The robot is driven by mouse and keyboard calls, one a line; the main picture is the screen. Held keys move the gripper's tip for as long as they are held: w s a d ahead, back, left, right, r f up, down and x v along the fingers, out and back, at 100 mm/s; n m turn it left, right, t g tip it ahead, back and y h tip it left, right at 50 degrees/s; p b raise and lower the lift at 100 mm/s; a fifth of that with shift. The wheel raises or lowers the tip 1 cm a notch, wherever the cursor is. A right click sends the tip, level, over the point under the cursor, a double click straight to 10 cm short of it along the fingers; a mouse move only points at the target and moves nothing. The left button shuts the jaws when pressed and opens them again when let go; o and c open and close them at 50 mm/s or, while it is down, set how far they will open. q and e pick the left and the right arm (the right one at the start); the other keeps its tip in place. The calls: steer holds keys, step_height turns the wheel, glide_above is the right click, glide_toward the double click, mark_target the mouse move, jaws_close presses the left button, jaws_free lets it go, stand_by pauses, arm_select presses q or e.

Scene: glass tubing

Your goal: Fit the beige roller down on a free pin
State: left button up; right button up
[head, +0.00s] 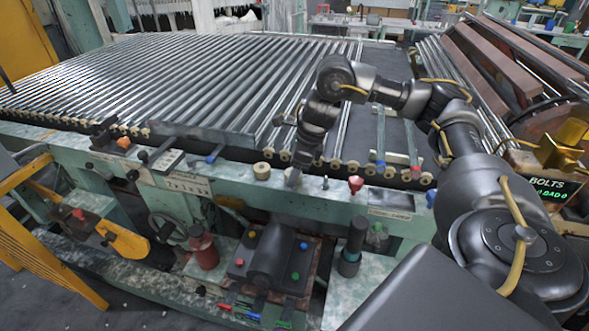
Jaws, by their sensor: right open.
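A short beige roller (262,171) stands upright on the green front ledge (330,205) of the machine. More small beige rollers (125,130) sit in a row along the machine's front edge, at the ends of the long metal rods. My right gripper (292,180) points down at the ledge, just right of the upright roller and apart from it. It is open, and I see nothing in it; its fingers are small and dark here. I cannot make out a free pin; the gripper and wrist hide part of the row. My left gripper is out of view.
Below are a dark motor (272,255) and a red cylinder (203,248). A green-lettered sign (548,188) stands at the right.

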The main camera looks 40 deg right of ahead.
steer(key=shift+w+d+r, duration=0.1)
steer(key=shift+w, duration=0.05)
steer(key=shift+r, duration=0.3)
steer(key=p+v, duration=0.3)
steer(key=v, duration=0.7)
steer(key=shift+s+p, duration=0.25)
steer(key=shift+p, duration=0.1)
